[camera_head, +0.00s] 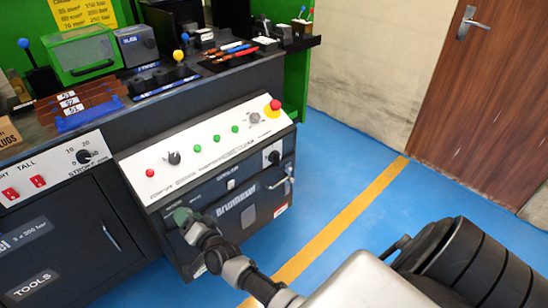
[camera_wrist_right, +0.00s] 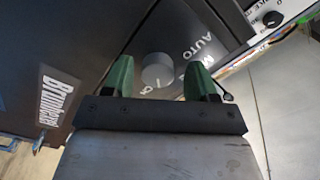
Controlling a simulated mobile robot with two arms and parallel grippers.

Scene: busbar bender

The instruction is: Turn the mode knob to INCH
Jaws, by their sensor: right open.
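A round grey knob (camera_wrist_right: 157,70) is on the dark front face of the bender cabinet in the right wrist view. Beside it I read AUTO and part of a word starting with M; INCH is not readable. My right gripper (camera_wrist_right: 158,76) is open, its green fingertips apart on either side of this knob. I cannot tell whether they touch it. In the head view my right gripper (camera_head: 184,216) is at the lower left of the cabinet front, hiding the knob. My left gripper is not in view.
The sloped control panel (camera_head: 205,146) above carries a black knob (camera_head: 173,158), several buttons and a red emergency stop (camera_head: 274,105). A black knob (camera_head: 274,158) and a handle (camera_head: 288,180) are at the right of the front face. Blue floor (camera_head: 340,165) is clear to the right.

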